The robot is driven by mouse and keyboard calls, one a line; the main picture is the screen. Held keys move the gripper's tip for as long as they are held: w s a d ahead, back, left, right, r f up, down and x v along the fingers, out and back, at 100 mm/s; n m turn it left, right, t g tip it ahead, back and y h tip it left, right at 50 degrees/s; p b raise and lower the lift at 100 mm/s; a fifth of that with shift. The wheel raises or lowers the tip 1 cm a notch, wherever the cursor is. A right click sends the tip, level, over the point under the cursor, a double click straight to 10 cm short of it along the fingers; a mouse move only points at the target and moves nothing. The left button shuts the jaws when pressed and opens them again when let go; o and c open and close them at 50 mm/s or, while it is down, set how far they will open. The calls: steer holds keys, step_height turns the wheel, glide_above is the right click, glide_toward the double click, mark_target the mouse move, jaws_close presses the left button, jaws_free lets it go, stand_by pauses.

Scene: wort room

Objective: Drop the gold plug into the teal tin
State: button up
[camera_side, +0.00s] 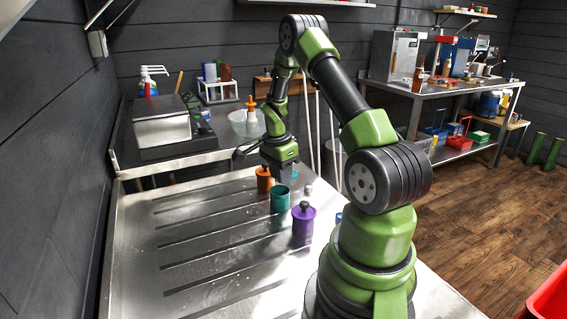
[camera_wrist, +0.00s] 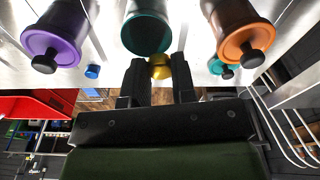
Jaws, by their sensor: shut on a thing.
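My gripper (camera_wrist: 158,82) is shut on the gold plug (camera_wrist: 158,68), which shows between the two black fingers in the wrist view. The teal tin (camera_wrist: 146,35) is close beyond the plug, its open or dark end facing the camera. In the side view my gripper (camera_side: 283,176) points down near the teal tin (camera_side: 280,199), just behind its rim. The gold plug is hidden in the side view. I cannot tell how far the plug is above the table.
An orange tin (camera_side: 264,178) and a purple tin (camera_side: 303,223), both with black knobs, stand on either side of the teal tin. Small blue (camera_wrist: 92,72) and teal (camera_wrist: 227,73) pieces lie nearby. The ridged metal tabletop (camera_side: 200,235) is clear at left.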

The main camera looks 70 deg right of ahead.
steer(key=shift+f, duration=0.75)
steer(key=o, duration=1)
steer(key=shift+c, duration=0.2)
step_height(320, 180, up, 10)
steer(key=a, duration=0.1)
steer(key=shift+w, duration=0.35)
